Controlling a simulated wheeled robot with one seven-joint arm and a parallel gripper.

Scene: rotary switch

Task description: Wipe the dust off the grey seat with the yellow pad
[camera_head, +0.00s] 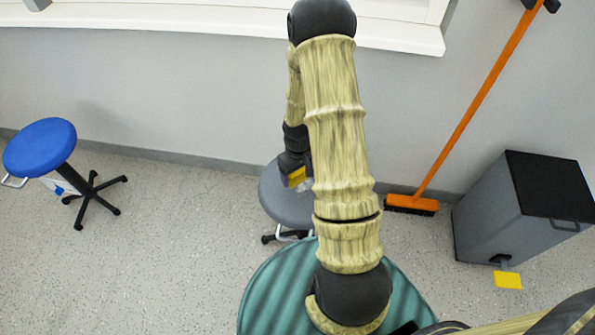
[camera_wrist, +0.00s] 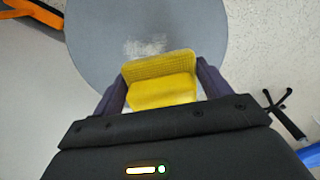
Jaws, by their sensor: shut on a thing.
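The grey seat (camera_head: 285,206) is a round stool top at the middle of the head view, partly hidden by my arm. It also fills the upper middle of the wrist view (camera_wrist: 95,50). My gripper (camera_wrist: 161,85) is shut on the yellow pad (camera_wrist: 162,80), which sits between its two dark fingers over the seat. The pad shows small in the head view (camera_head: 297,176). A pale, speckled dust patch (camera_wrist: 146,47) lies on the seat just beyond the pad. I cannot tell whether the pad touches the seat.
A blue stool (camera_head: 40,146) stands at the left. An orange broom (camera_head: 412,203) leans on the wall to the right, beside a grey bin (camera_head: 515,215) with a black lid and yellow pedal (camera_head: 508,280). The wall is close behind the seat. Floor between the stools is clear.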

